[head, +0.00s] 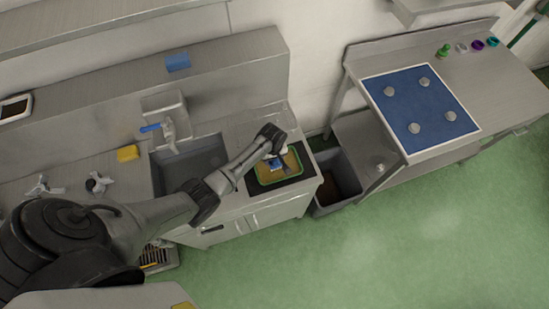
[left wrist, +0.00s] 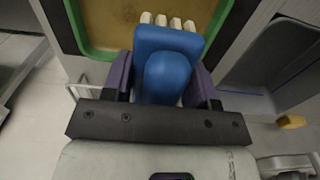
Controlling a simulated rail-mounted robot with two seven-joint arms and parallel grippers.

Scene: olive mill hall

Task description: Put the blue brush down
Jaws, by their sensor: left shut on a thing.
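The blue brush (head: 276,164) is in my left gripper (head: 281,155) at the green-rimmed tray (head: 262,184) on the right end of the sink counter. In the left wrist view the brush (left wrist: 168,72) sits between the two purple fingers of my left gripper (left wrist: 163,85), which are shut on its sides. Its pale bristles point to the top of the picture, over the tan floor of the tray (left wrist: 84,44). I cannot tell whether the brush touches the tray. My right gripper is not in view.
The tray lies on a dark mat (head: 309,180). A sink (head: 190,160) with a blue-handled tap and a yellow sponge (head: 127,153) are to its left. A grey bin (head: 338,175) stands right of the counter. Farther right is a table with a blue board (head: 437,98).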

